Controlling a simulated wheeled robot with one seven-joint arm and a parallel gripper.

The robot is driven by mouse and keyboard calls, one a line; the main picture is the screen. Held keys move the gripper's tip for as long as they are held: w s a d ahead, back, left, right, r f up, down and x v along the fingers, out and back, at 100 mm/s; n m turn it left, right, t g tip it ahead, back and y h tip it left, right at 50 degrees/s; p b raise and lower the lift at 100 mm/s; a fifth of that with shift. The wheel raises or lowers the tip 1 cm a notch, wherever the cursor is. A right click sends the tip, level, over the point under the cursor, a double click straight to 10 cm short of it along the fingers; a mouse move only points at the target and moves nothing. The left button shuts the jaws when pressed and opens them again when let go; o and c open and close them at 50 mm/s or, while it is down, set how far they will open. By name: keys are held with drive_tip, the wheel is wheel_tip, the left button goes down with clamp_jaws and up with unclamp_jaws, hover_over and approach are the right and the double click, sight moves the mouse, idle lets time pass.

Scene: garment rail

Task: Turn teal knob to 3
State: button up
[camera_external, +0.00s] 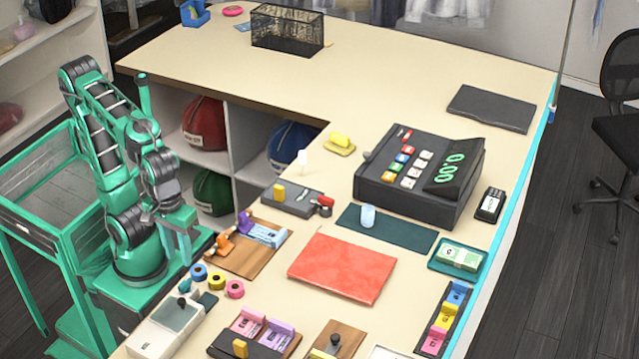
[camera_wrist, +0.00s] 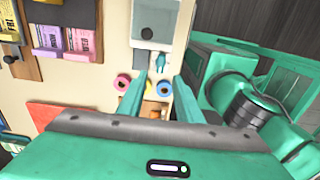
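A white box with a grey panel (camera_external: 170,318) stands at the front left of the counter and also shows at the top of the wrist view (camera_wrist: 165,10). A dark round knob (camera_external: 184,286) sits on it; the wrist view shows it as near black (camera_wrist: 148,33). A small teal piece (camera_wrist: 161,63) lies by the box's edge; I cannot tell if it is the teal knob. No number marks are readable.
Coloured tape rolls (camera_external: 235,289) lie right of the box. A wooden board with tags (camera_external: 238,262), a red mat (camera_external: 343,268) and a black cash register (camera_external: 420,175) spread across the counter. Another dark knob (camera_external: 335,340) stands on a brown board at the front.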

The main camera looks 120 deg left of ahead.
sight(185, 282)
wheel_tip(185, 282, down, 9)
drive_tip(key=shift+f, duration=0.2)
idle(0.3)
clamp_jaws()
